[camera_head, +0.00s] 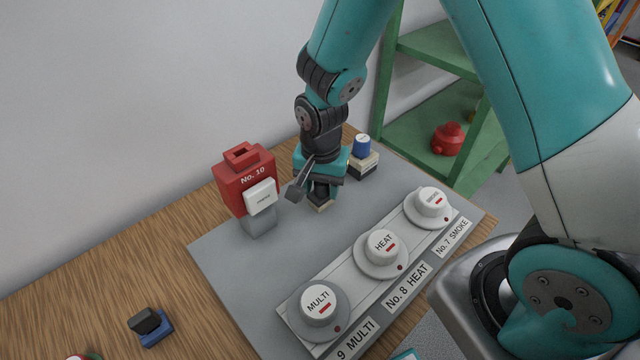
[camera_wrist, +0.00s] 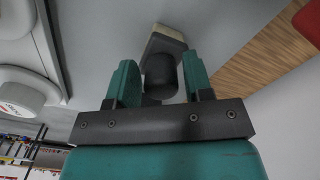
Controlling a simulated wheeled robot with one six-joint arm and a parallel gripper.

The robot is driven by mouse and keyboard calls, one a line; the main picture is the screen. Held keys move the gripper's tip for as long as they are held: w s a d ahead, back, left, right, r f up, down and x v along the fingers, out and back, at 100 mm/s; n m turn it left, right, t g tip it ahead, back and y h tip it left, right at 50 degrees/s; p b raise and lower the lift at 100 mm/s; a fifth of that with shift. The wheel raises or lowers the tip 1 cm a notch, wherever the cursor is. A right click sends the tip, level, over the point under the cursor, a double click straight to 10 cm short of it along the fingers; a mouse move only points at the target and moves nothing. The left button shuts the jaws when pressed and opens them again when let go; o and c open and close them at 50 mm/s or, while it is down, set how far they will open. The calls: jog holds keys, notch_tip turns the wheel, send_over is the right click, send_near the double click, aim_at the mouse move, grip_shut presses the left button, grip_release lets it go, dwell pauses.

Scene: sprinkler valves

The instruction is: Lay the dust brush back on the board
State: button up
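My gripper (camera_head: 323,190) points down over the grey board (camera_head: 240,280), to the right of the red No. 10 box. A small piece with a dark round handle and a beige block end, which looks like the dust brush (camera_head: 320,205), is under it at or just above the board. In the wrist view the dark handle (camera_wrist: 160,78) sits between my two teal fingers (camera_wrist: 160,82), its beige end (camera_wrist: 168,33) beyond the fingertips. Whether both fingers press on the handle, and whether the beige end touches the board, I cannot tell.
The red No. 10 box (camera_head: 240,182) stands close on the left. A blue-topped block (camera_head: 362,147) stands just behind right. The MULTI (camera_head: 318,302), HEAT (camera_head: 381,245) and SMOKE (camera_head: 431,202) knobs line the front. A dark-and-blue block (camera_head: 150,326) lies on the wooden table.

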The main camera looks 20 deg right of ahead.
jog(key=shift+o, duration=0.6)
jog(key=shift+r, duration=0.15)
notch_tip(320, 180, up, 11)
jog(key=s+a+r+n+y, duration=0.2)
jog(key=s+r+n, duration=0.3)
jog(key=s+n, duration=0.2)
jog(key=s+a+r+n+y, duration=0.2)
jog(key=s+r+n, duration=0.3)
jog(key=s, duration=0.6)
jog(key=n+b, duration=0.1)
jog(key=n, duration=0.1)
jog(key=shift+s+a+r+n, duration=0.15)
jog(key=shift+a+r+n, duration=0.15)
jog(key=shift+r+n, duration=0.1)
